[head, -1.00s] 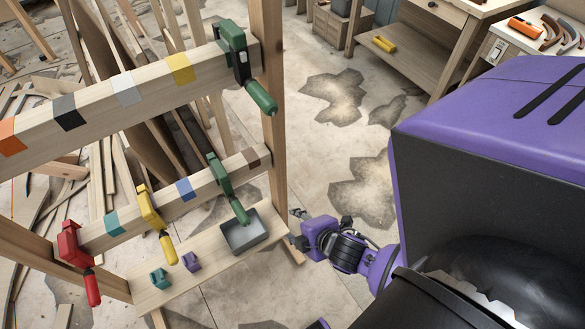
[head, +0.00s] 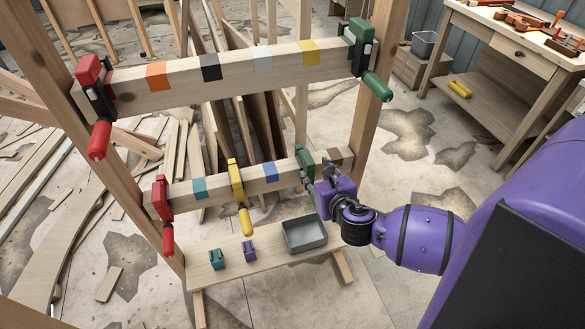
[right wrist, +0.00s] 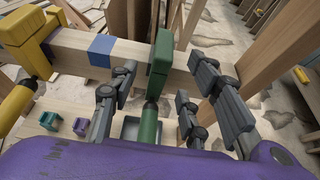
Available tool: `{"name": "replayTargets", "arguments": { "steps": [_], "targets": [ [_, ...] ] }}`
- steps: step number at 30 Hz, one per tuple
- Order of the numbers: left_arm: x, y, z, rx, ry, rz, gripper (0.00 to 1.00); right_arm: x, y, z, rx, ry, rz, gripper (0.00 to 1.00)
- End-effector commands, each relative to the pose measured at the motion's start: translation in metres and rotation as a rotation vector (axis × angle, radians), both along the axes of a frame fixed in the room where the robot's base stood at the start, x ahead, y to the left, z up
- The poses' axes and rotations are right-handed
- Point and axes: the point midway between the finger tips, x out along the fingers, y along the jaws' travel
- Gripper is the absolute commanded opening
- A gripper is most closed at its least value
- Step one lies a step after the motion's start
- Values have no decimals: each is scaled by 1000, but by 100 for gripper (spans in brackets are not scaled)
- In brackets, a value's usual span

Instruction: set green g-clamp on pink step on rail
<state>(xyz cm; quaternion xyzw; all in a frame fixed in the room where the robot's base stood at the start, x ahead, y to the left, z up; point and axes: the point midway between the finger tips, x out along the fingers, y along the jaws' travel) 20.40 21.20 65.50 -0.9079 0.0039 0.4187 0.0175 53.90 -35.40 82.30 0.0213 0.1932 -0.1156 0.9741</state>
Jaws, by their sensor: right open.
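My right gripper (head: 320,178) is open beside the lower rail (head: 215,190), close to the green g-clamp (head: 302,160) on it. The right wrist view shows this green clamp (right wrist: 161,62) between my spread fingers (right wrist: 163,75), with gaps to both sides and its green handle (right wrist: 149,125) hanging down. In the head view my gripper partly hides the clamp's lower part. Another green clamp (head: 360,45) sits at the right end of the upper rail (head: 185,88). I can make out no pink band on either rail. My left gripper is not in view.
Red clamps (head: 162,200) (head: 93,85) and a yellow clamp (head: 237,185) also grip the rails. Coloured bands mark both rails. A grey tray (head: 304,236) and small teal (head: 217,258) and purple (head: 249,250) clamps rest on the low board.

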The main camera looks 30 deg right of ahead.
Motion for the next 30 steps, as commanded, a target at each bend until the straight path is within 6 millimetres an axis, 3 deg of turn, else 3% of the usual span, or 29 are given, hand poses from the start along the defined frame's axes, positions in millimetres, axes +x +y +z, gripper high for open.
{"name": "replayTargets", "arguments": {
  "steps": [15, 25, 30],
  "targets": [
    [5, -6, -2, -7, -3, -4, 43, 61, -15, -21, 1, -1, 0, 44],
    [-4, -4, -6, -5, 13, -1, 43, 69, -17, -24, 1, 0, 1, 44],
    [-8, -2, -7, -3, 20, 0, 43, 69, -17, -24, 1, 0, 1, 23]
  ]
}}
